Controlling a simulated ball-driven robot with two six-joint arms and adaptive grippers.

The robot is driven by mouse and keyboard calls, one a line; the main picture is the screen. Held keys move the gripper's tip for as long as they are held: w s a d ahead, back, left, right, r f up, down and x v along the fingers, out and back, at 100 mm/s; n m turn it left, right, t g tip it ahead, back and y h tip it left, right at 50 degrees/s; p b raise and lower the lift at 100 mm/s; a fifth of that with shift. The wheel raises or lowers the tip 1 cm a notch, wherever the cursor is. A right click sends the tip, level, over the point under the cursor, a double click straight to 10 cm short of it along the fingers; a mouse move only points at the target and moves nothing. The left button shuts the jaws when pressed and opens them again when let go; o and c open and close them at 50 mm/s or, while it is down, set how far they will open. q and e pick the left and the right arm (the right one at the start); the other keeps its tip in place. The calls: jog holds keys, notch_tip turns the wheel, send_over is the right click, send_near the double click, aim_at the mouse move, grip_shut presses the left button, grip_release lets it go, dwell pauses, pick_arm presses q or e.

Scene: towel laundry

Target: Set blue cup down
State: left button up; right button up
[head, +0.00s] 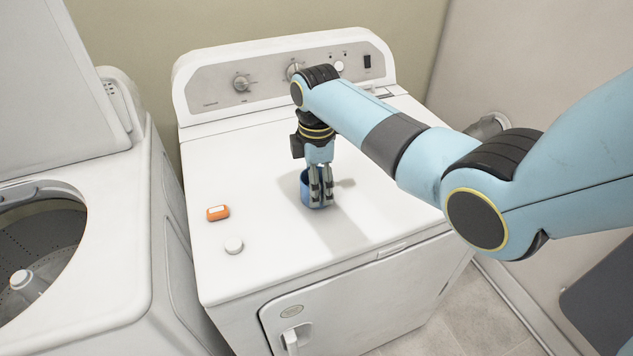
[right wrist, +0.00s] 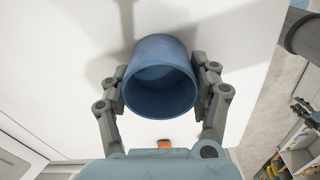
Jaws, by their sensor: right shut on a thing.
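The blue cup (head: 306,188) is upright at the middle of the white dryer's top (head: 262,150). My right gripper (head: 321,199) comes down from above and is shut on the cup. In the right wrist view the fingers of my right gripper (right wrist: 162,92) press both sides of the blue cup (right wrist: 160,75), and its open mouth faces the camera. I cannot tell whether the cup's base touches the dryer top. My left gripper is not in the head view; a small grey fingered shape at the right wrist view's right edge may be it.
The dryer's control panel (head: 285,72) rises behind. An open washer (head: 110,250) stands left. The dryer top around the cup is clear.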

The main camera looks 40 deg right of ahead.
jog(key=o, duration=1.1)
jog(key=shift+f, duration=0.1)
jog(key=shift+o, duration=0.2)
notch_tip(320, 180, up, 12)
